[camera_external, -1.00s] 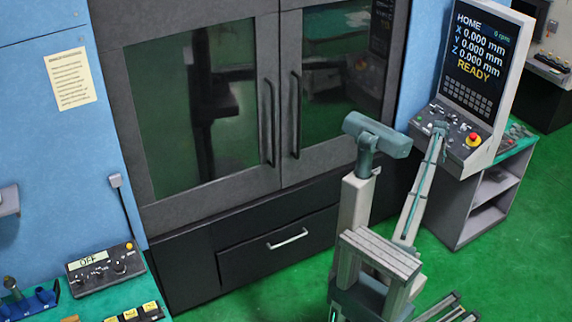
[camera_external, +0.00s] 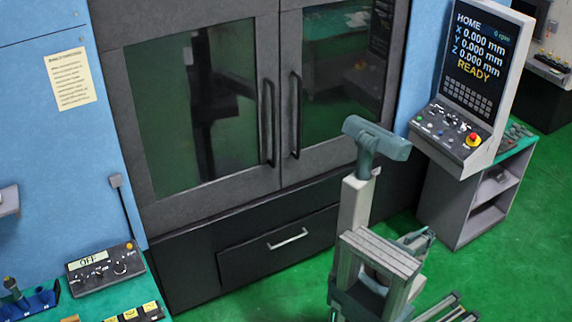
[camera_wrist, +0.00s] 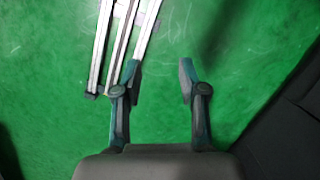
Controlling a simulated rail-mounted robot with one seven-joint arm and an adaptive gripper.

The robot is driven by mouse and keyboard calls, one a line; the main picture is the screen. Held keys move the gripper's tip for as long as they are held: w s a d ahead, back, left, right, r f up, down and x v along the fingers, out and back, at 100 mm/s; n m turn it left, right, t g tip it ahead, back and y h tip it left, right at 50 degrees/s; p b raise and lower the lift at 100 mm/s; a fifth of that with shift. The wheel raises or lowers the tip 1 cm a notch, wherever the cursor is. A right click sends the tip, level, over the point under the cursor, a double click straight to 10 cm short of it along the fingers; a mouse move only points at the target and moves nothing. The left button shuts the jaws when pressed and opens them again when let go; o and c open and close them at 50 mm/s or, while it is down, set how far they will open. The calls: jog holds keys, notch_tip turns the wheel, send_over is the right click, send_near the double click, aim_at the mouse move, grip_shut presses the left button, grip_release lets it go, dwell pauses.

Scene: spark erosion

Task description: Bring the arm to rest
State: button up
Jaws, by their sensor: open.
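My gripper (camera_wrist: 160,72) is open and empty over the bare green floor in the wrist view, its two teal-tipped fingers well apart. In the external view my arm is folded low beside my column, and the gripper's fingers cannot be made out there. The control console (camera_external: 470,90) stands at the right, its screen reading HOME, zero X, Y and Z, and READY. My arm is apart from its buttons.
The dark machine (camera_external: 230,240) has two shut glass doors with upright handles and a shut drawer below. A small box reading OFF (camera_external: 105,265) sits on the bench at lower left. My rails (camera_wrist: 125,45) run along the floor. Open green floor (camera_external: 495,270) lies at right.

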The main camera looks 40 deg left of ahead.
jog(key=s+d+f+g, duration=0.2)
jog(key=s, duration=1)
jog(key=s+d+f+m+g, duration=0.1)
jog(key=s+d+f, duration=0.2)
jog(key=s, duration=1)
jog(key=shift+s+d+m+g+y, duration=0.15)
jog(key=shift+s+m+g+y, duration=0.15)
jog(key=shift+g, duration=0.1)
